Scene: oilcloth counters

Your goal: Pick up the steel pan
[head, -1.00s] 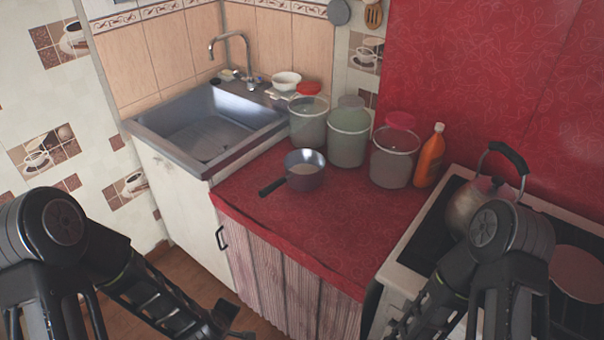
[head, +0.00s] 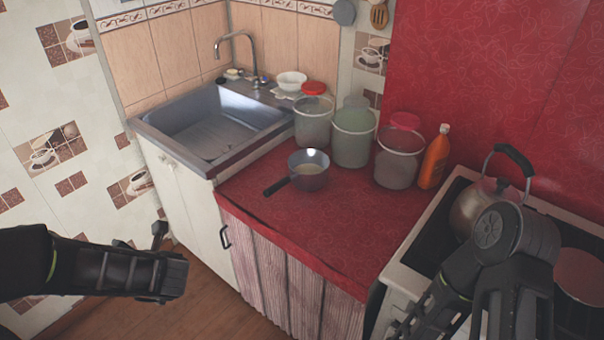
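The steel pan (head: 309,171) stands upright on the red counter (head: 330,220), near its sink end. Its dark handle (head: 277,187) points to the front left. My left gripper (head: 166,262) is in front of the white sink cabinet in the picture, left of the pan and well apart from it. Nothing shows held in it, but its finger gap is unclear. My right gripper (head: 402,328) is low in the picture, by the stove front, largely hidden or cut off by the frame edge.
Lidded buckets (head: 352,137) and an orange bottle (head: 434,157) stand behind the pan. A sink (head: 213,125) with a white bowl (head: 291,81) behind it is at left. A stove (head: 431,225) with a kettle (head: 477,208) is at right. The counter front is clear.

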